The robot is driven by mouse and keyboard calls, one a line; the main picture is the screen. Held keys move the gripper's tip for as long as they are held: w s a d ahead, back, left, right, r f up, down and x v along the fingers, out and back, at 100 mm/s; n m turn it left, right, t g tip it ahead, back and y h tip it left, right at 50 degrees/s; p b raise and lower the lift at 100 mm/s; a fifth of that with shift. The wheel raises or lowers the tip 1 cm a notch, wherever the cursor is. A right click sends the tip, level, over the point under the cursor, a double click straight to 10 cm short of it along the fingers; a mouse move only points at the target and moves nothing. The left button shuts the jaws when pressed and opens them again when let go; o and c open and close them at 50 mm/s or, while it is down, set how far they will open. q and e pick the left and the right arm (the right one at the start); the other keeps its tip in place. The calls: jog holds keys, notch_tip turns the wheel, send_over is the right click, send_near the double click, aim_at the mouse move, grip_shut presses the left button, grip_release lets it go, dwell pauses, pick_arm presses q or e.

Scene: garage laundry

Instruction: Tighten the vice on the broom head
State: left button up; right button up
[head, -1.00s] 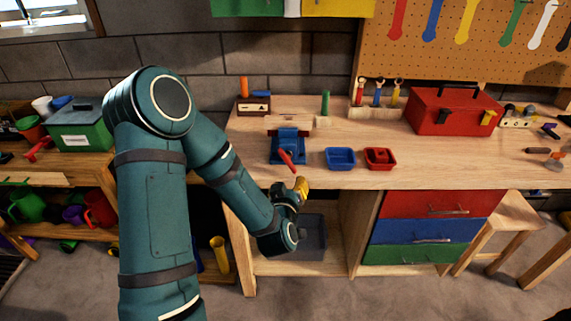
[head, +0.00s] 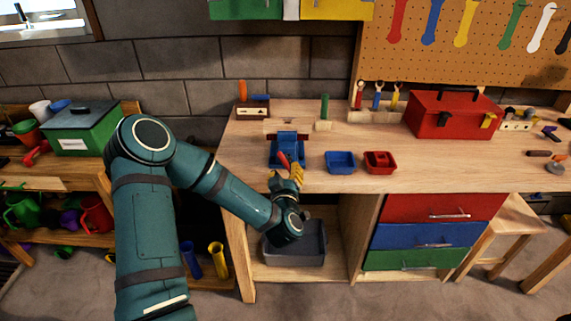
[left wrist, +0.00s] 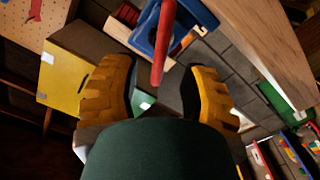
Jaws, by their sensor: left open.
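The blue vice (head: 287,154) stands at the bench's front edge, left of the blue tray. Its red handle (head: 283,160) points down toward me. A narrow brown strip (head: 287,135) lies across the top of the vice; it may be the broom head, but it is too small to tell how it is gripped. My left gripper (head: 291,177) is just in front of the handle. In the left wrist view my open yellow fingers (left wrist: 162,75) stand either side of the red handle (left wrist: 162,45), with gaps on both sides. The blue vice (left wrist: 185,22) shows beyond. My right gripper is out of view.
A blue tray (head: 340,162) and a red tray (head: 379,163) sit right of the vice. A red toolbox (head: 452,115) stands farther right. A green block (head: 324,108) stands behind.

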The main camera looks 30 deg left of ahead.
aim_at(285, 165)
pick_arm(q)
jog(key=shift+x, duration=2.35)
jog(key=shift+s, duration=0.1)
grip_shut()
